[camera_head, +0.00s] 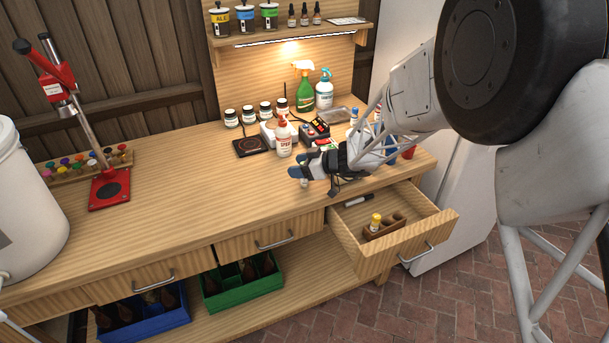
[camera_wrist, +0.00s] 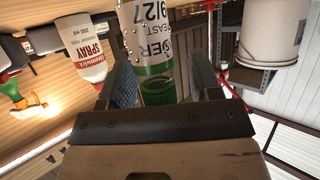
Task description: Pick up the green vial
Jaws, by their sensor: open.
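A white vial with a green cap and green band (camera_wrist: 155,45) fills the middle of the wrist view. My gripper (camera_wrist: 160,80) is open, with one finger on each side of the vial. I cannot tell whether either finger touches it. In the head view my gripper (camera_head: 304,172) is low over the bench's front edge, left of the open drawer. There the vial is mostly hidden by the fingers.
The open drawer (camera_head: 437,228) holds a small wooden rack (camera_head: 380,232) with a yellow-capped vial (camera_head: 376,220). A white spray bottle (camera_head: 284,138) stands behind my gripper, near a black scale (camera_head: 250,147). The bench (camera_head: 200,180) is clear to the left, up to a red bottle capper (camera_head: 108,190).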

